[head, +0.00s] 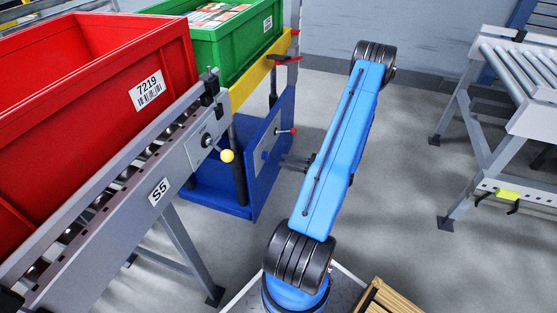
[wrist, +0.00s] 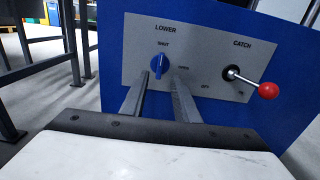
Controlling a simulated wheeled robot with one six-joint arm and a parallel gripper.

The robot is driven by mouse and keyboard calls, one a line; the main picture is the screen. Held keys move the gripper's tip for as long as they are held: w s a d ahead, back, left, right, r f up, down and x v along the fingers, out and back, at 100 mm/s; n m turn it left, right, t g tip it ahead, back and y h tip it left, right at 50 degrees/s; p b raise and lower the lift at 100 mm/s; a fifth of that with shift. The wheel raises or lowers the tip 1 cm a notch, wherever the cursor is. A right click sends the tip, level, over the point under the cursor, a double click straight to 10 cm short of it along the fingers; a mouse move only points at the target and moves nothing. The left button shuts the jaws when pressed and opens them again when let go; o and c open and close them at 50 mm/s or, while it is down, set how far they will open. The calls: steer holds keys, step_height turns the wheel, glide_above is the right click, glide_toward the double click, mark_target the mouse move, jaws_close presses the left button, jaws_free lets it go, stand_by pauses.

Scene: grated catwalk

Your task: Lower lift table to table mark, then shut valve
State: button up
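The lift table's yellow deck (head: 250,78) carries a green crate and stands above its blue base (head: 220,192). Small red parts (head: 287,58) show at the mast beside the deck; I cannot tell which is the table mark. The wrist view shows the grey panel with a blue valve knob (wrist: 159,63) under "LOWER", its grip roughly upright; its small labels are hard to read. Right of it is the "CATCH" lever with a red ball (wrist: 267,90). My gripper (wrist: 160,78) is open and empty, its fingertips just short of the knob; contact is unclear. It also shows in the head view (head: 290,162).
A red crate (head: 95,70) marked 7219 sits on the S5 roller conveyor (head: 110,215), which has a yellow-knobbed lever (head: 227,155). The green crate (head: 235,35) holds packed goods. Another roller conveyor (head: 520,75) stands right. A wooden slatted item (head: 385,298) is at bottom. Floor between is clear.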

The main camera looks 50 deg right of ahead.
steer(key=v, duration=1)
steer(key=shift+s, duration=0.2)
steer(key=shift+d, duration=0.15)
